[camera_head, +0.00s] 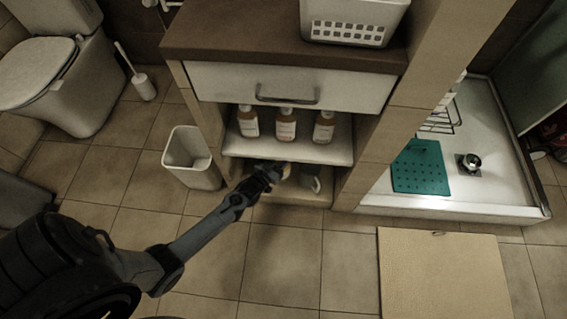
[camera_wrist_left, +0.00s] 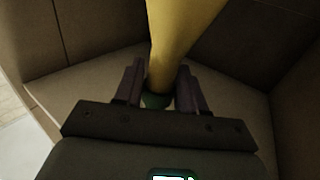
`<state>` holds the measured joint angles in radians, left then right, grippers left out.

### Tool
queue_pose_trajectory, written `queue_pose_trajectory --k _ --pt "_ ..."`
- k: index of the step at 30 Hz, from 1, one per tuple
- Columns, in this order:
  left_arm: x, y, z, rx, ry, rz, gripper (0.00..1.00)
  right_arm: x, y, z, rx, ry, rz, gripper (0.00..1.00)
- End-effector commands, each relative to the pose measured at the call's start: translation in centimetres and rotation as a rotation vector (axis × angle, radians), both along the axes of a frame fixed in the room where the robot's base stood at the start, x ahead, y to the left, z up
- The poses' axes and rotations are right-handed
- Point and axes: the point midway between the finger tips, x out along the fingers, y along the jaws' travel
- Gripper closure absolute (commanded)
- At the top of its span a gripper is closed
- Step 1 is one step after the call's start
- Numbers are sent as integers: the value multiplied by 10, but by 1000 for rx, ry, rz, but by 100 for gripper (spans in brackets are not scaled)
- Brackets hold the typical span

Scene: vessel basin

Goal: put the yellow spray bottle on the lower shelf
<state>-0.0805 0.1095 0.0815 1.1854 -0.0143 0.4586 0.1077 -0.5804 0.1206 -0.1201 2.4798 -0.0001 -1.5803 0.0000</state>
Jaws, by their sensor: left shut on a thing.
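The yellow spray bottle (camera_wrist_left: 180,35) is between the two fingers of my left gripper (camera_wrist_left: 160,88) in the left wrist view. The gripper is shut on it, and a green part of the bottle shows between the fingers. In the head view, my left gripper (camera_head: 268,178) is at the front of the lower shelf (camera_head: 312,197), inside the cabinet opening. Only a small bit of yellow (camera_head: 286,170) shows there beside the gripper. Whether the bottle touches the shelf cannot be told. My right gripper is not in view.
A grey object (camera_head: 311,181) stands right of my gripper on the lower shelf. Three bottles with orange contents (camera_head: 286,125) stand on the shelf above (camera_head: 300,150). A white bin (camera_head: 190,160) stands left of the cabinet. A drawer (camera_head: 290,88) is above.

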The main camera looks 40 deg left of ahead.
Motion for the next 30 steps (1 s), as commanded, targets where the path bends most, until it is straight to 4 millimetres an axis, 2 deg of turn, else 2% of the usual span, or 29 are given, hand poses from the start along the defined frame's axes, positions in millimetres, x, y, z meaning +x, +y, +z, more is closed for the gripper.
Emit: queue_pose_trajectory --k 1,3,6,17,23,27,30 --pt "9 6 -3 2 -5 0 100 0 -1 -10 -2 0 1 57" --pt "15 11 -9 0 1 -1 100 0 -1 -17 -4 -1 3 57" --pt "13 9 -23 -1 0 -1 100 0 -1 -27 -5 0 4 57" --pt "13 9 -40 0 -1 0 100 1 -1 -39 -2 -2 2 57" --pt "13 9 -68 -1 -1 0 100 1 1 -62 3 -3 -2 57" --pt "16 11 -71 0 -3 0 100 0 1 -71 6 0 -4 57" --pt "16 11 -70 0 -2 0 100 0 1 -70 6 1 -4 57"
